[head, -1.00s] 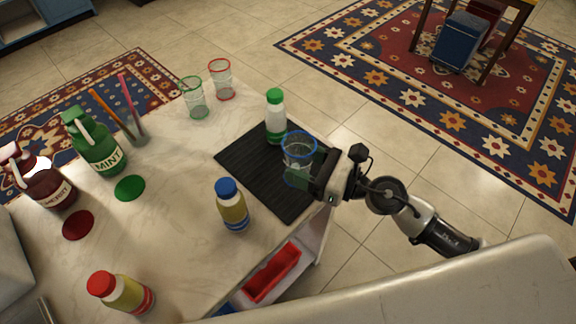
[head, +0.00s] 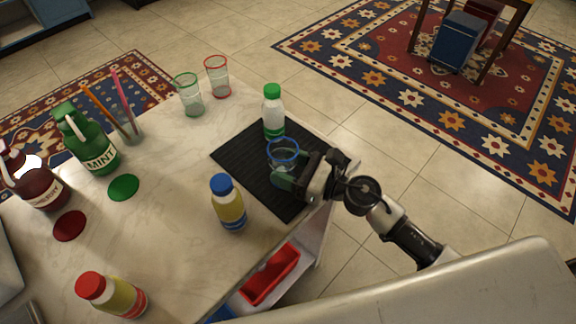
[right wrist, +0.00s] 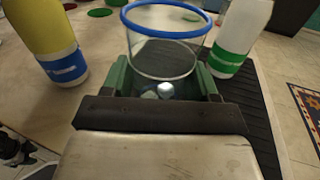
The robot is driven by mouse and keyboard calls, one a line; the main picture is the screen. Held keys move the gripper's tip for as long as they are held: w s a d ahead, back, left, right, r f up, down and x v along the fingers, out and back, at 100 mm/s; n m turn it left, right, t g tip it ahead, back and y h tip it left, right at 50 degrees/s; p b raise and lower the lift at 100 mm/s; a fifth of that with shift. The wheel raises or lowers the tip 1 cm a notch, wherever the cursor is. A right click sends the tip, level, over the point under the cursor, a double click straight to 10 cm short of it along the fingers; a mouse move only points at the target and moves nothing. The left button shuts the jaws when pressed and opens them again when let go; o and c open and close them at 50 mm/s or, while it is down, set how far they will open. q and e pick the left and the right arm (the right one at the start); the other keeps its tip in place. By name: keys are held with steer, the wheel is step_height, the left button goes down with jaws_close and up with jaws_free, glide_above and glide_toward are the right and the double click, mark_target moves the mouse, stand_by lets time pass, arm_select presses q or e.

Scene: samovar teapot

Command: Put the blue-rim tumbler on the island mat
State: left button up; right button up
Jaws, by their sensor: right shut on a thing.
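The blue-rim tumbler (head: 283,152) is clear and upright over the black ribbed island mat (head: 240,155). My right gripper (head: 284,178) reaches in from the right and is shut on the tumbler low on its wall. In the right wrist view the tumbler (right wrist: 165,45) stands between the green fingers (right wrist: 165,82), with its blue rim toward the top. The tumbler's base is partly hidden by the gripper, so I cannot tell whether it touches the mat. My left gripper is not in view.
A green-capped bottle (head: 273,112) stands on the mat's far part, close behind the tumbler. A blue-capped bottle (head: 228,203) stands just left of the mat. Green-rim (head: 189,95) and red-rim (head: 218,77) tumblers stand farther back. The counter's edge is near the gripper.

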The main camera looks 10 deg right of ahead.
steer(key=o, duration=0.9)
steer(key=shift+f, duration=0.15)
steer(key=shift+o, duration=0.2)
steer(key=shift+r, duration=0.2)
steer(key=shift+s+d+f, duration=0.1)
steer(key=shift+s+d, duration=0.05)
steer(key=shift+d, duration=0.05)
steer(key=b+v, duration=0.4)
steer(key=v, duration=0.7)
steer(key=shift+d, duration=0.25)
steer(key=shift+s+r, duration=0.1)
steer(key=shift+r, duration=0.15)
